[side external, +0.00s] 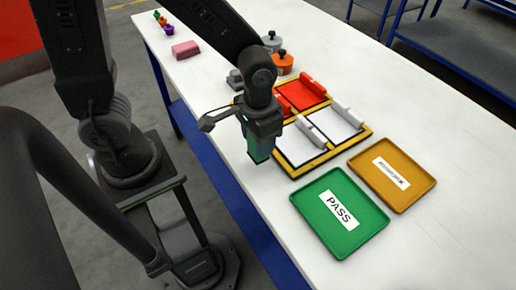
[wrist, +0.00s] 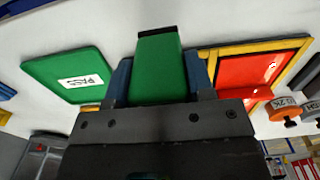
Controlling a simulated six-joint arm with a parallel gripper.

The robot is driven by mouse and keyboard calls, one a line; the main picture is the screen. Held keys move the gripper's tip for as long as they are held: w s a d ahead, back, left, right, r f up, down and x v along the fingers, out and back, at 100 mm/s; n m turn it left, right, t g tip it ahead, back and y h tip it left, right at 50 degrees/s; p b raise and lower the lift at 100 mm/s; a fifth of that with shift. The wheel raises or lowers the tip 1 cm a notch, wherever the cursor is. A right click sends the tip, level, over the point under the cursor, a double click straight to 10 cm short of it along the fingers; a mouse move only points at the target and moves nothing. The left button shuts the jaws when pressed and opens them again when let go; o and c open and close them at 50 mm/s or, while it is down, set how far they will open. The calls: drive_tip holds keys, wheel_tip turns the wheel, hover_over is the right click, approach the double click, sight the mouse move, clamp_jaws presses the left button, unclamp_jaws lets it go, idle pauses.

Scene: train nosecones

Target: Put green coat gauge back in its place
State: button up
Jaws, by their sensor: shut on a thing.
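The green coat gauge (wrist: 158,70) is a green block with a dark far end. My gripper (side external: 262,128) is shut on it, with a blue finger on each side in the wrist view (wrist: 158,85). In the side view the gauge (side external: 258,153) points down from the fingers, just left of the yellow-framed board. It appears to be above the white table. Its lower end is small there, so I cannot tell the exact height. I cannot make out a marked place for the gauge.
The yellow-framed board (side external: 325,154) has red and white panels with raised bars. A green PASS tray (side external: 347,241) and an amber tray (side external: 412,197) stand in front. Orange (side external: 283,66) and grey knobbed weights stand behind. A pink block (side external: 185,50) lies farther back, with clear table around it.

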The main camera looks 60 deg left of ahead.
drive_tip(key=shift+f, duration=1.95)
drive_tip(key=shift+f, duration=0.1)
drive_tip(key=o, duration=1.1)
wheel_tip(320, 180, up, 12)
drive_tip(key=shift+r, duration=0.1)
drive_tip(key=s+a+r+t, duration=0.1)
drive_tip(key=a+r+t, duration=0.1)
drive_tip(key=s+a+r+t, duration=0.1)
drive_tip(key=s+a+r, duration=0.1)
drive_tip(key=a+r, duration=0.1)
drive_tip(key=s+a+r+t, duration=0.2)
drive_tip(key=shift+s+a+r+t, duration=0.1)
drive_tip(key=shift+a+r+t, duration=0.2)
drive_tip(key=shift+a+r, duration=0.1)
drive_tip(key=shift+d, duration=0.1)
